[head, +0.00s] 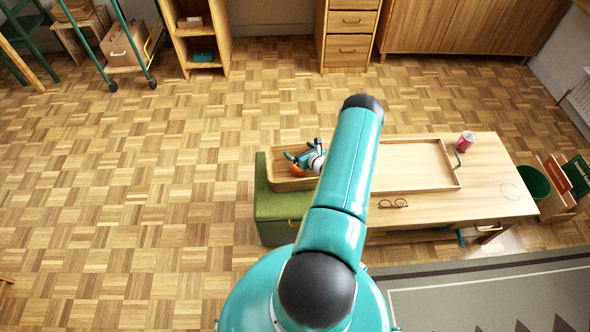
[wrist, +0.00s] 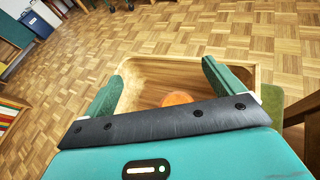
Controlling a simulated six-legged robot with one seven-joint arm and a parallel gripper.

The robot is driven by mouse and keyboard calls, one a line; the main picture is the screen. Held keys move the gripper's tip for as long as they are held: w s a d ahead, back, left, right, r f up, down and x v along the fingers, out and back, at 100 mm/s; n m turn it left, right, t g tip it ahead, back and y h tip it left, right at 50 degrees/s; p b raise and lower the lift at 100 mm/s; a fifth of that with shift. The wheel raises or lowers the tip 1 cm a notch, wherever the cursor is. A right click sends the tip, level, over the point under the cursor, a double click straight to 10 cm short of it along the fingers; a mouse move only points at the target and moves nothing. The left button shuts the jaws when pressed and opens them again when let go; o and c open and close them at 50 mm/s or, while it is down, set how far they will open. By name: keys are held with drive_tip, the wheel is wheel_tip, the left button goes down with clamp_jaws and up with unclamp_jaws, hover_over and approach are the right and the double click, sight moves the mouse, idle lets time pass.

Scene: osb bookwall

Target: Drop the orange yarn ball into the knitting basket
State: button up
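The orange yarn ball (wrist: 178,98) shows in the wrist view below and between my fingers, within the outline of a wooden, box-like basket (wrist: 240,73). Its lower part is hidden by my gripper's dark bar. In the head view the orange ball (head: 298,170) is a small patch under my gripper (head: 297,160). The basket (head: 275,180) sits on a green ottoman (head: 272,208) at the left end of a low table. My gripper (wrist: 166,66) is open, its two green fingers wide apart over the basket, with no finger seen touching the ball.
The wooden table (head: 480,185) holds a wooden tray (head: 415,182), glasses (head: 393,204) and a red can (head: 466,141). A dark green bin (head: 533,183) stands at its right. Parquet floor is open to the left. Cabinets line the back wall.

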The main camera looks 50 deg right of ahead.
drive_tip(key=v, duration=1.3)
drive_tip(key=shift+s+r, duration=0.2)
drive_tip(key=shift+s, duration=0.15)
drive_tip(key=shift+a, duration=0.1)
